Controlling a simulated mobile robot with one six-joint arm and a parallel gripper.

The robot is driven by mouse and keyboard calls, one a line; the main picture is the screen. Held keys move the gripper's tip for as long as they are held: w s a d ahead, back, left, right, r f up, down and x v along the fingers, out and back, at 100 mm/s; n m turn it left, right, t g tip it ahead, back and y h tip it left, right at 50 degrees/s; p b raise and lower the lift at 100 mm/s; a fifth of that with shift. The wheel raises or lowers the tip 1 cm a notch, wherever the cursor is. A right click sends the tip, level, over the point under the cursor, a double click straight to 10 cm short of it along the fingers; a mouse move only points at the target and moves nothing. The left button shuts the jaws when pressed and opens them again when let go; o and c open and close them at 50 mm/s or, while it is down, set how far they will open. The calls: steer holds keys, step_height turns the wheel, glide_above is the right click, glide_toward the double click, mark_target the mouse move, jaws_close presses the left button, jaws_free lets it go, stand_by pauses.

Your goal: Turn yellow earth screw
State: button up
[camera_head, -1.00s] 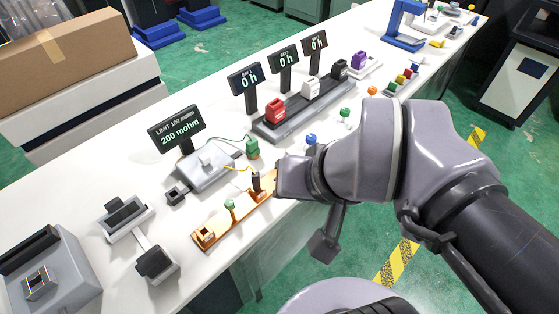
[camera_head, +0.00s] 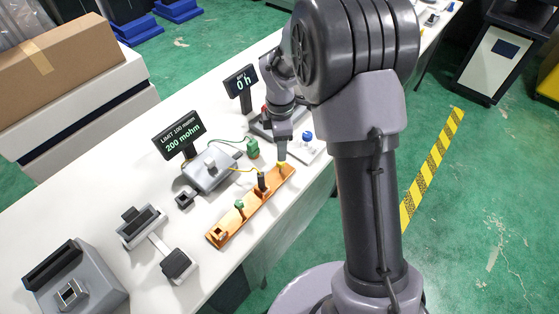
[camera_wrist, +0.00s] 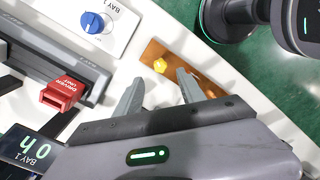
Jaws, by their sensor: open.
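The yellow earth screw (camera_wrist: 160,65) is a small hexagonal head on the copper bar (camera_wrist: 184,60) in the wrist view. In the head view the yellow screw (camera_head: 281,166) shows at the far right end of the copper bar (camera_head: 252,208), just below my gripper (camera_head: 282,152). My gripper (camera_wrist: 159,78) is open and empty in the wrist view. Its two grey fingers point towards the bar, with the screw just past the gap between their tips. I cannot tell how high the fingertips are above it.
A green screw (camera_head: 239,205) and a black clamp (camera_head: 262,182) with a yellow wire stand on the bar. The grey meter (camera_head: 209,167) with its 200 mohm display (camera_head: 180,136) is behind. A red module (camera_wrist: 62,95) and a blue knob (camera_wrist: 93,22) are near the fingers.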

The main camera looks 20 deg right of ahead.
mark_target(281, 164)
step_height(281, 164, down, 7)
steer(key=shift+r+b, duration=0.2)
steer(key=shift+b, duration=0.7)
jaws_close()
